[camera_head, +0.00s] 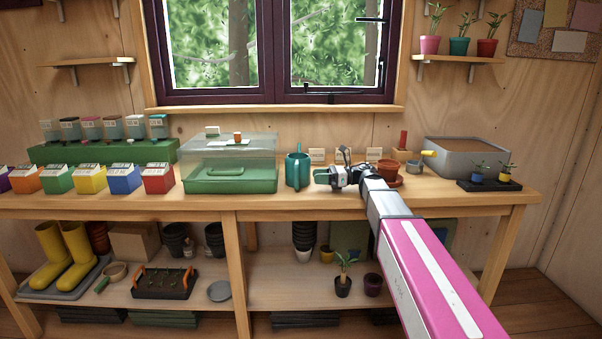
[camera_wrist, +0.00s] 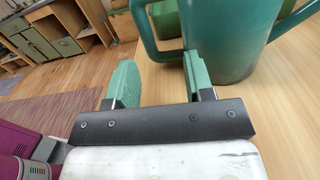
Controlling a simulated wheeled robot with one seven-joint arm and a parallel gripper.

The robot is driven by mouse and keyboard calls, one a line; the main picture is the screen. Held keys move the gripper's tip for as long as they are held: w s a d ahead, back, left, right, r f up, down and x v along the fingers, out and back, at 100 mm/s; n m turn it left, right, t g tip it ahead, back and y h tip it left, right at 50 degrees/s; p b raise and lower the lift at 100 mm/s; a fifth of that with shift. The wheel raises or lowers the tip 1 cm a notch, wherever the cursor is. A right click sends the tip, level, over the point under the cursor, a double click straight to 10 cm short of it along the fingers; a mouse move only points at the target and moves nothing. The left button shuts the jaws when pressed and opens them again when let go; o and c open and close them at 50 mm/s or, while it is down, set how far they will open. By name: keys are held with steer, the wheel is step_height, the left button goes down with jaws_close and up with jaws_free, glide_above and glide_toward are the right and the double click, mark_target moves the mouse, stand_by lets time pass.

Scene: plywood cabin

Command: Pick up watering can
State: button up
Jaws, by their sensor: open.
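The teal watering can (camera_head: 298,171) stands upright on the wooden bench, between the green box and my gripper. My gripper (camera_head: 323,175) is just right of the can at bench-top height in the head view, with its arm reaching in from the lower right. In the wrist view the can's body (camera_wrist: 228,42) fills the upper right, and its curved handle (camera_wrist: 143,32) reaches left above the gap between the fingers. My green-padded gripper (camera_wrist: 160,80) is open, with nothing held. The right fingertip overlaps the handle's lower end; I cannot tell whether they touch.
A green box with a clear lid (camera_head: 230,165) stands left of the can. Terracotta pots (camera_head: 388,170), small cards and a grey planter (camera_head: 465,150) stand behind and right of my gripper. The front strip of the bench (camera_head: 300,201) is mostly clear.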

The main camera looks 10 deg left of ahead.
mark_target(298, 165)
steer(key=shift+s+f+n+g, duration=0.15)
steer(key=shift+s+n+g, duration=0.25)
steer(key=shift+n+g, duration=0.45)
steer(key=shift+s+a+h, duration=0.1)
steer(key=shift+s+h, duration=0.05)
steer(key=shift+h, duration=0.15)
steer(key=shift+x, duration=3.6)
jaws_close()
